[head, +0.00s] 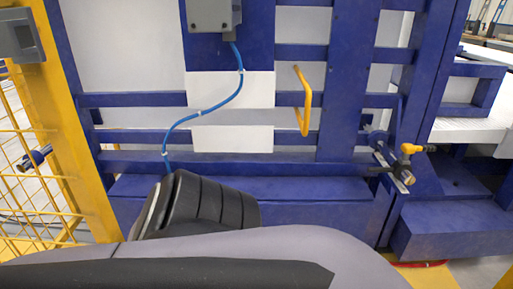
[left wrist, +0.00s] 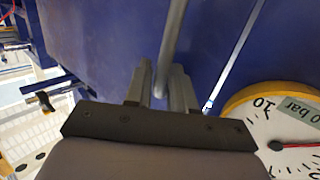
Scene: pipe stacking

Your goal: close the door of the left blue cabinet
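Blue cabinet framework (head: 345,80) with pale panels fills the middle of the head view. A yellow bar handle (head: 307,105) stands out from it. I cannot tell which part is the left cabinet's door. In the left wrist view a smooth blue panel (left wrist: 100,35) fills the background. A grey rod (left wrist: 172,40) runs down in front of it, its lower end between the fingers of my left gripper (left wrist: 160,90). The fingers are close around the rod, but their grip on it is unclear. In the head view my own arm hides those fingers. My right gripper is not in view.
A grey box (head: 212,15) with a blue cable (head: 205,110) is at the top. A valve with a yellow handle (head: 409,149) sticks out at right. A yellow mesh fence (head: 35,165) stands at left. A round gauge (left wrist: 285,130) is close to the gripper's right.

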